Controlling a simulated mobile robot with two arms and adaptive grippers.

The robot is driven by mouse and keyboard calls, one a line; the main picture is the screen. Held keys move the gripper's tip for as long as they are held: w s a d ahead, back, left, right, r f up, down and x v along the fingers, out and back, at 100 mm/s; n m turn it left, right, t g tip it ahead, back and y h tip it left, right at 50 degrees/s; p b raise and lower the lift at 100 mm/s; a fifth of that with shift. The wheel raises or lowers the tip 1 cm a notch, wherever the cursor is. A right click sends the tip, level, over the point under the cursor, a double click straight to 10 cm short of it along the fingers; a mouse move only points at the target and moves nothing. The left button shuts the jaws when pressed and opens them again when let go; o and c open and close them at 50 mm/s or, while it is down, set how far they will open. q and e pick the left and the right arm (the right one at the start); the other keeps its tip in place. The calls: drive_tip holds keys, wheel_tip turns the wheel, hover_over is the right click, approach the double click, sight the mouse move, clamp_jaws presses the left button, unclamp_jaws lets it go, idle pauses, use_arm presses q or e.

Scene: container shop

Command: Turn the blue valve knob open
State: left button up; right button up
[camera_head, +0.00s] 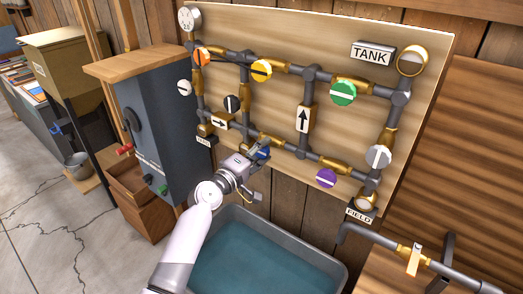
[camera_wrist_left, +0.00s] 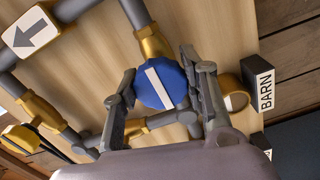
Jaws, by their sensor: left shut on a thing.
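The blue valve knob (camera_wrist_left: 151,92) fills the middle of the left wrist view, round with a white stripe running diagonally from upper left to lower right. It sits on a brass valve (camera_wrist_left: 153,43) in the grey pipework. My left gripper (camera_wrist_left: 162,72) has one finger on each side of the knob and is shut on it. In the head view my left gripper (camera_head: 257,153) reaches up to the lower pipe of the board and hides most of the blue knob (camera_head: 264,153). My right gripper is in neither view.
Orange (camera_head: 201,57), yellow (camera_head: 261,70), green (camera_head: 343,93) and purple (camera_head: 327,178) knobs share the wooden board (camera_head: 285,35). A BARN label (camera_wrist_left: 265,88) juts out near my fingers. A water trough (camera_head: 330,262) lies below; a grey cabinet (camera_head: 165,120) stands left.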

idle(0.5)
use_arm(q)
drive_tip(key=o, duration=1.2)
drive_tip(key=shift+s+a, duration=0.15)
drive_tip(key=v, duration=1.1)
drive_tip(key=shift+s+a, duration=0.15)
drive_tip(key=shift+s, duration=0.1)
